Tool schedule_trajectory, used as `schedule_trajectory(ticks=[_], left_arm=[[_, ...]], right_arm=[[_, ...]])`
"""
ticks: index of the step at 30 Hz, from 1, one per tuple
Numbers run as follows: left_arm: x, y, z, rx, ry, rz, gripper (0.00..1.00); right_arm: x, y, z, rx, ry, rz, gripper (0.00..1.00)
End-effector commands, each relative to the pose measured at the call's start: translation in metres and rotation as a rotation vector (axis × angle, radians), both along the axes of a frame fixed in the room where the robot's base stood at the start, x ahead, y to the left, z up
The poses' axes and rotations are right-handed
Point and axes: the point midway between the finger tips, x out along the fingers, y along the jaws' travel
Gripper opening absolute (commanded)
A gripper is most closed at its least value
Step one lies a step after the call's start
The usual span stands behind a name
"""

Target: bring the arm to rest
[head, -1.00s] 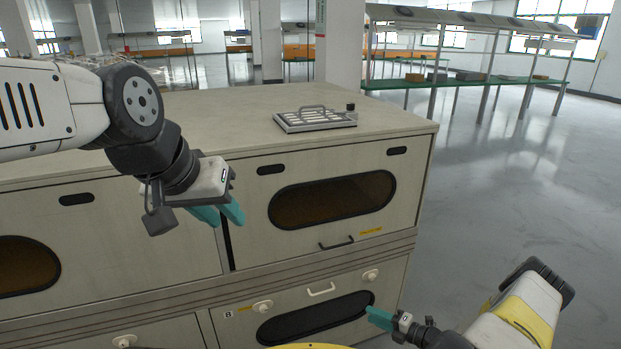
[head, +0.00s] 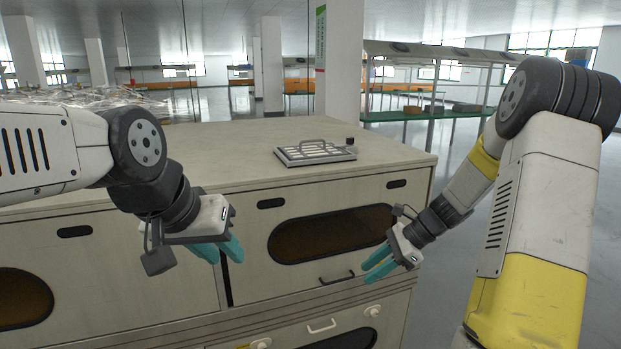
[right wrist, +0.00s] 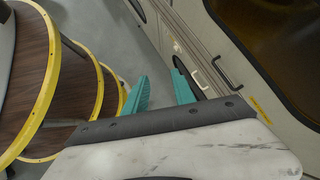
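My left gripper (head: 221,250) hangs in front of the cabinet on the left, its teal fingers pointing down; nothing shows between them, but how far apart they are is unclear. My right gripper (head: 375,268) is raised in front of the cabinet's right side, near the upper door's handle. In the right wrist view its two teal fingers (right wrist: 162,92) stand apart with nothing between them. Both grippers look clear of the cabinet front.
A beige cabinet (head: 225,147) with windowed doors fills the middle. A metal tray (head: 316,153) with a handle lies on its top. A shelf rack (head: 430,114) stands behind at right. In the right wrist view, yellow-rimmed round brown tiers (right wrist: 78,85) are at left.

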Motion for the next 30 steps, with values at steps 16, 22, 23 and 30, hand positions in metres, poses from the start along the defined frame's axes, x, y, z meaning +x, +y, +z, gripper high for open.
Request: schedule_trajectory(ticks=[16,22,23,30], left_arm=[[0.0,0.0,0.0,0.0,0.0,0.0,0.3],[0.0,0.0,0.0,0.0,0.0,0.0,0.3],[0.0,0.0,0.0,0.0,0.0,0.0,0.3],[0.0,0.0,0.0,0.0,0.0,0.0,0.3]], right_arm=[[-0.136,0.024,0.164,-0.583,-0.738,0.871,0.31],[-0.181,0.019,0.189,-0.772,-0.95,1.124,0.31],[-0.186,0.019,0.191,-0.793,-0.974,1.152,0.31],[-0.205,0.014,0.197,-0.887,-1.065,1.267,0.31]])
